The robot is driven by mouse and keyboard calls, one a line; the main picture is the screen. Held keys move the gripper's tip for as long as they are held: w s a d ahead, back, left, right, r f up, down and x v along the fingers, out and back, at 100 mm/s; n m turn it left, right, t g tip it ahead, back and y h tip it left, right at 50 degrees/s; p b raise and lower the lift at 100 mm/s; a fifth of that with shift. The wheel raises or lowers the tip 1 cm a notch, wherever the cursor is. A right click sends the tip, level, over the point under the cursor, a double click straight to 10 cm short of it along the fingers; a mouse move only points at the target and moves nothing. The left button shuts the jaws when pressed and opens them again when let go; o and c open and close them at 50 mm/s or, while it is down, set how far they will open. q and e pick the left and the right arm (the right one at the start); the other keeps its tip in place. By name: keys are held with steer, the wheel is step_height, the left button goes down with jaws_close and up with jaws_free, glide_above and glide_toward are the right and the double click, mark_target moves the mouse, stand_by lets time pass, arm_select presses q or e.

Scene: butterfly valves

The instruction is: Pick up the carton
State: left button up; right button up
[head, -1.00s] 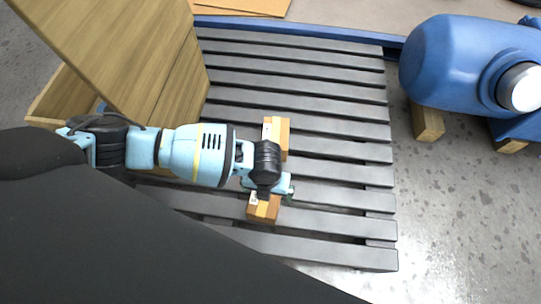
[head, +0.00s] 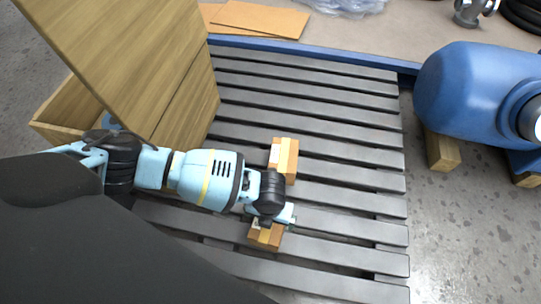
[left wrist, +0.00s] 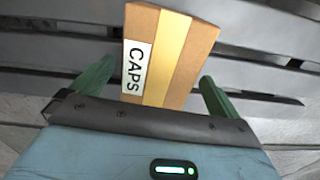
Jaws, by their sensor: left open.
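Two small brown cartons with a yellow tape stripe and a white label lie on the dark slatted platform in the head view. The farther carton (head: 286,153) is clear of my gripper. The nearer carton (head: 264,237) is partly hidden under my left gripper (head: 271,213), which points down over it. In the left wrist view a carton (left wrist: 172,50) labelled "CAPS" lies between the two green fingers of the open left gripper (left wrist: 155,88). Gaps show on both sides of it. My right gripper is not in view.
The slatted platform (head: 345,173) has free room right of the cartons. A large wooden box with a raised panel (head: 130,60) stands close on the left, beside my arm. A big blue machine body (head: 470,95) rests on wooden blocks at the right. Flat cardboard (head: 262,18) lies behind.

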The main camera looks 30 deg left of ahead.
arm_select(q)
step_height(320, 180, down, 2)
steer(key=shift+b, duration=0.35)
steer(key=shift+f, duration=0.35)
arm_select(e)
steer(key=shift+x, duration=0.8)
arm_select(q)
steer(key=shift+r, duration=0.1)
steer(key=shift+c, duration=1.3)
steer(key=c, duration=1)
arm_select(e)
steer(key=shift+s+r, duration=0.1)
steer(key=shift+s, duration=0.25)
arm_select(q)
steer(key=shift+r, duration=0.15)
